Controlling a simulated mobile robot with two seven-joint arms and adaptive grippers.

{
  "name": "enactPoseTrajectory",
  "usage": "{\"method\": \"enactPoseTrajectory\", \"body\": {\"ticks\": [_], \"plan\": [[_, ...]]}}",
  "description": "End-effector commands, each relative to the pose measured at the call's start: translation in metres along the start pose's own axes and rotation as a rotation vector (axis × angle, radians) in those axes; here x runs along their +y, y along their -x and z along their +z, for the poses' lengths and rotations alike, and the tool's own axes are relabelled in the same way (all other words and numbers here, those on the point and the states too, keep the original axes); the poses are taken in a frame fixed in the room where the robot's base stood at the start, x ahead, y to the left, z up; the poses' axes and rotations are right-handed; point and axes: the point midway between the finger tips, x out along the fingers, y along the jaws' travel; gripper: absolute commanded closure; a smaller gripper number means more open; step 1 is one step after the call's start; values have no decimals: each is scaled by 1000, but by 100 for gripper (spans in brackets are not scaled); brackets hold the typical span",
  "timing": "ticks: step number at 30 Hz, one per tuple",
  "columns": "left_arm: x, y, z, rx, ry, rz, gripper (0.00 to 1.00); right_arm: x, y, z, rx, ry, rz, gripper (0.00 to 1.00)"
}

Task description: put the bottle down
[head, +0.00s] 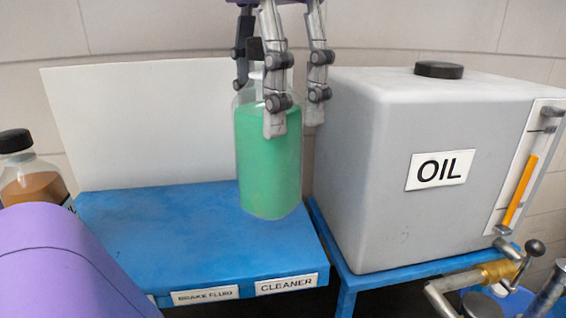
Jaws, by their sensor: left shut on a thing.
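A clear bottle of green liquid (268,170) stands upright at the right part of a blue shelf (160,235). The shelf's front edge carries a "BRAKE FLUID" label (205,295) and a "CLEANER" label (286,284). My right gripper is out of view.
A large grey oil tank (385,125) with a black cap stands close to the bottle's right. A bottle of brown liquid (35,185) is at the left. A white panel (140,125) rises behind the shelf. A brass valve (497,271) is at lower right. The shelf's left and middle are clear.

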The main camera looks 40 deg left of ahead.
Motion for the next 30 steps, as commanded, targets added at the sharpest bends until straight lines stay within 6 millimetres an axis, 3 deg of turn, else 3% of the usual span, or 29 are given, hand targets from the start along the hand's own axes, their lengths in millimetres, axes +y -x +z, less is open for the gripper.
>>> {"method": "enactPoseTrajectory", "body": {"ticks": [1, 7, 13, 17, 24, 30], "plan": [[9, -11, 12, 8, 3, -5, 100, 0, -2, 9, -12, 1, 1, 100], [27, -38, 29, 2, 0, -2, 100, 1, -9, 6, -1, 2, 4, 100], [33, -47, 34, -2, 0, 0, 100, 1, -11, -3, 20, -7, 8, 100], [38, -56, 40, 0, 0, -2, 100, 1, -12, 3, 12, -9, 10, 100], [44, -90, 45, -2, -2, -1, 100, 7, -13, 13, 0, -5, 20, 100], [44, -94, 45, -5, 0, 1, 100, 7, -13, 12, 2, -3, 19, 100]]}}
